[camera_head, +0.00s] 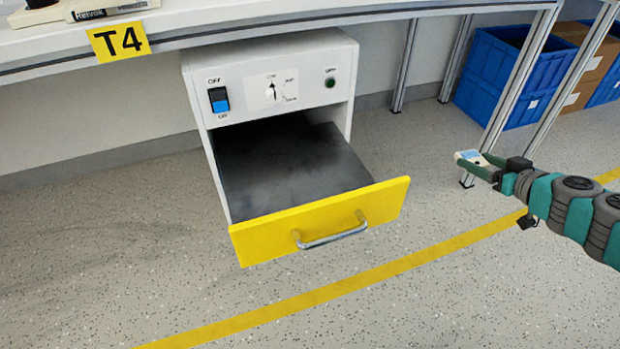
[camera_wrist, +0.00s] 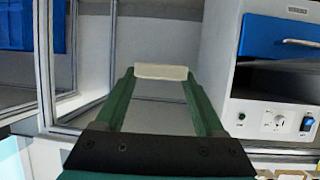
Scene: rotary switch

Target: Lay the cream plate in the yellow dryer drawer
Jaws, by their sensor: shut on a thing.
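The cream plate (camera_wrist: 161,72) is seen edge-on as a small pale strip between the fingertips of my gripper (camera_wrist: 160,78) in the wrist view. The gripper is shut on it. In the head view, my gripper (camera_head: 483,168) is at the right, with a small pale piece (camera_head: 468,156) at its tip, held clear of the drawer. The yellow dryer drawer (camera_head: 285,232) is pulled out at centre left, to the left of my gripper. Its dark floor (camera_head: 290,165) looks empty. A metal handle is on its front.
The dryer's white housing (camera_head: 345,80) stands under a bench (camera_head: 250,28) marked T4. Blue bins (camera_head: 500,75) and bench legs are at the back right. The wrist view, seemingly upside down, shows a unit with a blue drawer (camera_wrist: 275,38). Open floor lies in front.

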